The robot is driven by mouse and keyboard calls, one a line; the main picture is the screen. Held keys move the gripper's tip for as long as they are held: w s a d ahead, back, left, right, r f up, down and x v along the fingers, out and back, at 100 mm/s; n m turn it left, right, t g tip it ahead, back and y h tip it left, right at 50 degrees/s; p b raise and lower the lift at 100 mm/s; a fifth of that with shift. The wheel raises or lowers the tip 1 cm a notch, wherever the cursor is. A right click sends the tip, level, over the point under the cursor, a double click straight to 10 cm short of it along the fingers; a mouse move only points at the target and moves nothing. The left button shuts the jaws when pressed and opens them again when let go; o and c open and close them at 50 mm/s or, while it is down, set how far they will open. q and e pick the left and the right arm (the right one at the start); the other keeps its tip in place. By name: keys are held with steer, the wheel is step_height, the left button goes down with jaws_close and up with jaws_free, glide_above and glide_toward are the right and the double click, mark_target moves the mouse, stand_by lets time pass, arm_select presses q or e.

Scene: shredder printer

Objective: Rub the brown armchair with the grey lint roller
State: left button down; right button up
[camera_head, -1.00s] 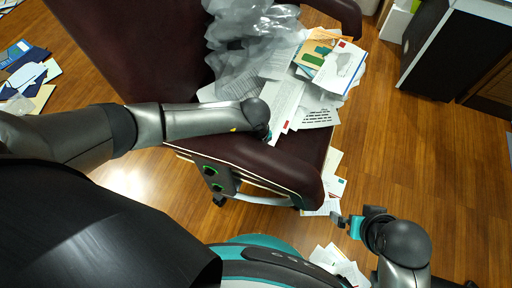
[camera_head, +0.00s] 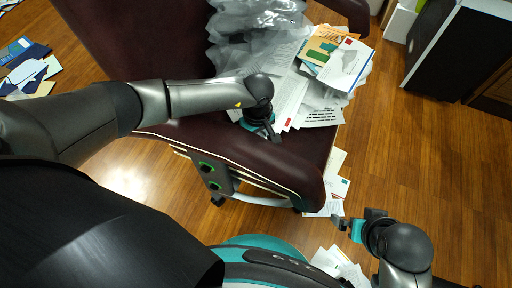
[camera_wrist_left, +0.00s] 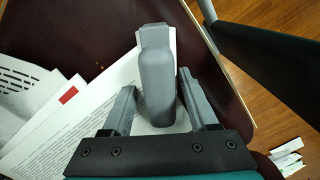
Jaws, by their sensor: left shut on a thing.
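The dark brown armchair (camera_head: 250,150) fills the upper middle of the head view, with papers and plastic on its seat. My left gripper (camera_head: 272,136) is low over the seat, just inside the near armrest. In the left wrist view it is shut on the grey lint roller (camera_wrist_left: 158,85), which points away between the fingers, above a white sheet and the brown seat. The roller is hidden in the head view, and I cannot tell whether it touches the chair. My right gripper (camera_head: 355,222) is open and empty beyond the chair's near right corner.
Crumpled grey plastic (camera_head: 255,35) and several papers and envelopes (camera_head: 335,65) cover much of the seat. More papers lie on the floor by the chair (camera_head: 340,265) and at the left (camera_head: 25,70). A black-and-white cabinet (camera_head: 450,50) stands at upper right. The wooden floor at right is clear.

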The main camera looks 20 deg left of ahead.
arm_select(q)
steer(key=shift+w+a+f+b, duration=0.1)
steer(key=shift+w+a+b, duration=0.15)
steer(key=shift+w+b, duration=0.65)
steer(key=w+b, duration=0.2)
steer(key=w, duration=0.1)
steer(key=shift+w+r+b, duration=0.2)
steer(key=shift+w+b, duration=0.3)
steer(key=shift+a+f, duration=0.1)
steer(key=shift+a, duration=0.45)
steer(key=shift+s+a, duration=0.1)
steer(key=shift+a, duration=0.05)
steer(key=shift+s+p, duration=1.05)
steer(key=shift+s, duration=0.1)
steer(key=shift+s+f+p, duration=0.25)
steer(key=shift+s+p, duration=0.25)
steer(key=shift+s, duration=0.4)
steer(key=shift+s+r+p, duration=0.15)
steer(key=shift+s+p, duration=0.75)
steer(key=shift+s, duration=0.15)
steer(key=shift+s+d+p, duration=0.2)
steer(key=shift+s+p, duration=0.35)
steer(key=shift+s, duration=0.3)
